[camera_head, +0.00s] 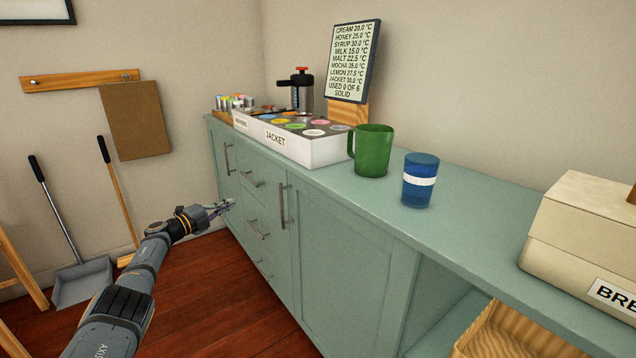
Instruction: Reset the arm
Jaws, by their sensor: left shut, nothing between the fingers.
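My left arm comes in from the lower left. Its gripper (224,207) is shut and empty, in the air in front of the green cabinet (345,262) near its drawer and door handles. I cannot tell whether it touches a handle, but nothing is held. My right arm and gripper are not in view.
On the counter (318,172) stand a white JACKET box (310,150) with coloured discs, a sign (353,62), a green mug (374,152), a blue cup (419,182) and a cream bread box (575,235). A dustpan (82,283) stands at the left wall.

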